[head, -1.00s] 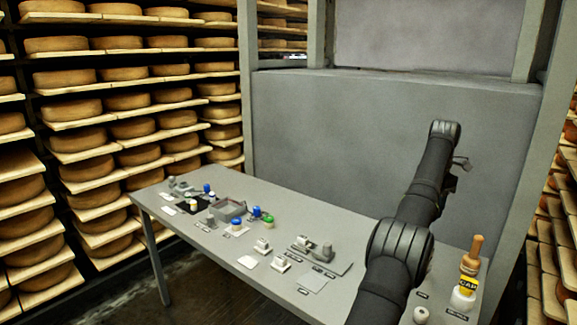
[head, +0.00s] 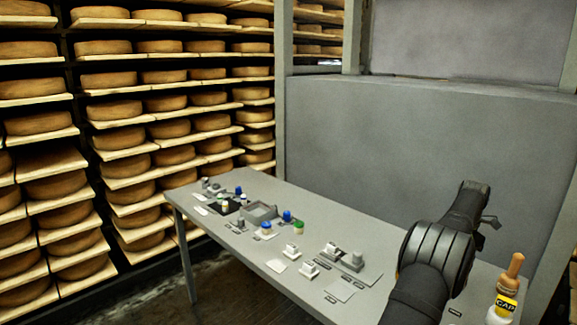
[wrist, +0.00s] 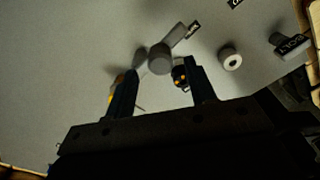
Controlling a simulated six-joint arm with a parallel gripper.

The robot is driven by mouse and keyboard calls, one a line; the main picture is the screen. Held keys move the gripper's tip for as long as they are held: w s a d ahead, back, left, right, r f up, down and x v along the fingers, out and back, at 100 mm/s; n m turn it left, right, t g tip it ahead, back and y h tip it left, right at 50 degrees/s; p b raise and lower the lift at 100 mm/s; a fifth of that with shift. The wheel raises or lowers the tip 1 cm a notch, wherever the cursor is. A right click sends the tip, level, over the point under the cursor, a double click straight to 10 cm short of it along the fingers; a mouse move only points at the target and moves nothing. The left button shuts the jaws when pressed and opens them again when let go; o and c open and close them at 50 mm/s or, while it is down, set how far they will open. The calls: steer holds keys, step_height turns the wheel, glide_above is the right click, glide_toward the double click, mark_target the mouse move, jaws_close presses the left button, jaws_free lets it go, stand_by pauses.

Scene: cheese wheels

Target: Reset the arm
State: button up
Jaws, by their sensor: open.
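My arm reaches over the right part of the grey table (head: 235,215), and my gripper (head: 489,221) is at its far end, small and partly hidden in the head view. In the wrist view my gripper (wrist: 160,68) shows as two dark fingers, spread apart with nothing held. A grey round piece (wrist: 160,60) appears beyond the gap between the fingertips, with the tabletop behind it. A dark piece with orange spots (wrist: 181,76) shows beside the right finger, partly hidden.
A bottle with a "CAP" label (head: 506,303) stands at the table's right. A white ring-shaped piece (wrist: 230,59) and a labelled grey piece (wrist: 290,44) lie right of the fingers. A grey tray (head: 260,211) and several small parts occupy the table's left and middle. Cheese shelves line the left.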

steer(key=shift+f, duration=1.75)
step_height(320, 180, up, 17)
step_height(320, 180, down, 17)
steer(key=shift+s+a+f+m, duration=0.1)
steer(key=shift+m, duration=0.2)
steer(key=shift+s+a+m, duration=0.25)
steer(key=shift+a+m, duration=0.15)
steer(key=shift+m, duration=0.5)
steer(key=shift+s+a+m, duration=0.25)
steer(key=shift+a+m, duration=0.15)
steer(key=shift+m, duration=0.5)
